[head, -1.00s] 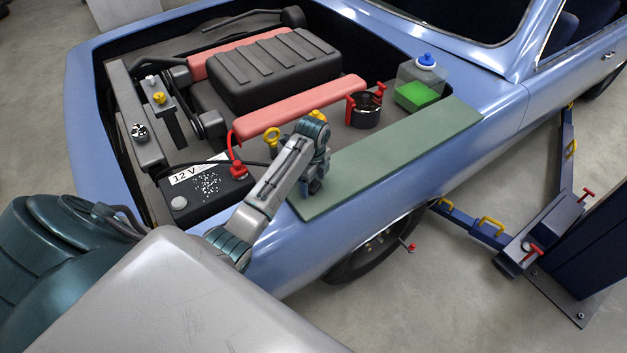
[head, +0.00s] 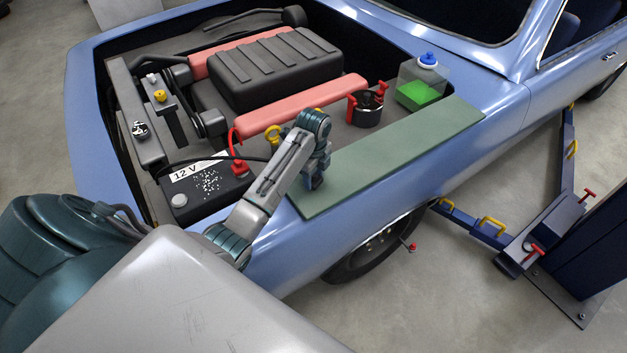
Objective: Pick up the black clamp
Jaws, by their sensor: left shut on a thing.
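My left gripper (head: 316,182) is low over the near-left end of the green mat on the fender. It is shut on a small dark thing that I take to be the black clamp; the fingers and wrist hide most of it. A black cable runs over the battery toward this gripper and passes out of sight behind my arm. A red clamp (head: 238,168) with a red cable sits at the battery's right side. The black battery (head: 208,190) has a "12 V" label and a bare grey post at its near-left corner. My right gripper is not in view.
The green mat (head: 400,155) is mostly bare. A tank of green liquid (head: 418,92) and a black cylinder with red handles (head: 366,110) stand beyond it. A yellow ring (head: 273,134) stands close left of my wrist. A red bar and the ribbed engine cover lie behind.

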